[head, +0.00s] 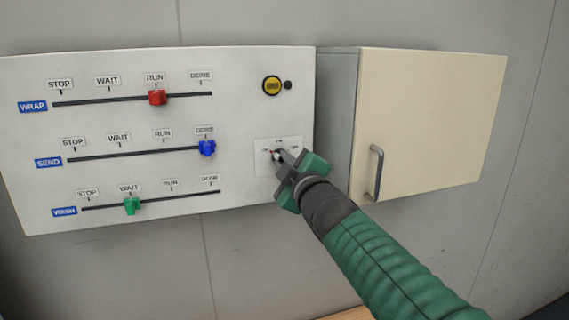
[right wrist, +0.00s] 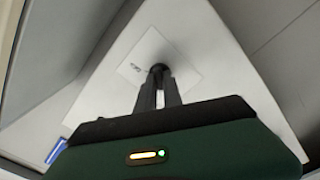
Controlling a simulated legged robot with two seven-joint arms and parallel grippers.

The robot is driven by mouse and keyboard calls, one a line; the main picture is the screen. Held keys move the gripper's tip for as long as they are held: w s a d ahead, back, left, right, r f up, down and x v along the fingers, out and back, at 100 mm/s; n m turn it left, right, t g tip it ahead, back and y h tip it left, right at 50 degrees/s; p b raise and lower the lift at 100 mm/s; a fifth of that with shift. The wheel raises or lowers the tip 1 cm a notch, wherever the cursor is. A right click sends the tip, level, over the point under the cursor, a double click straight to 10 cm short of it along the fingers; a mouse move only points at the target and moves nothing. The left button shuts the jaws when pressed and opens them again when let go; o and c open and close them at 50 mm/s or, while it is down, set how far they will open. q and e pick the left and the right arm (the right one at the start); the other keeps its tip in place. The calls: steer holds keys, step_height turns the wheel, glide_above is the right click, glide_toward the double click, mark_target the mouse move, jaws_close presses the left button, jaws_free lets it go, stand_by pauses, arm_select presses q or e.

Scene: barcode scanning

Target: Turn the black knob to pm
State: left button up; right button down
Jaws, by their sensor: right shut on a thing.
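The black knob (right wrist: 158,70) sits on a small white label plate (right wrist: 172,52) on the panel, in the right wrist view. My right gripper (right wrist: 158,84) is shut on the knob, with its dark fingers close together at the plate. In the head view the same plate (head: 293,143) is at the panel's lower right, with small labels on it too small to read. My right gripper (head: 280,158) covers most of the knob there, so its pointing direction cannot be told. My left gripper is not in view.
The white panel (head: 240,120) carries sliders with red (head: 157,97), blue (head: 207,148) and green (head: 132,206) handles. A yellow round button (head: 272,86) is above the plate. A cream cabinet (head: 440,110) with a grey handle (head: 375,172) stands close to the right.

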steer(key=m, duration=0.3)
steer(key=m+b, duration=0.1)
steer(key=m, duration=0.3)
steer(key=f+m+b, duration=0.1)
steer(key=m, duration=0.3)
stand_by(0.7)
steer(key=c, duration=1.6)
jaws_free()
steer(key=shift+r, duration=0.15)
steer(key=shift+o, duration=0.6)
steer(key=shift+r, duration=0.15)
steer(key=shift+b, duration=0.3)
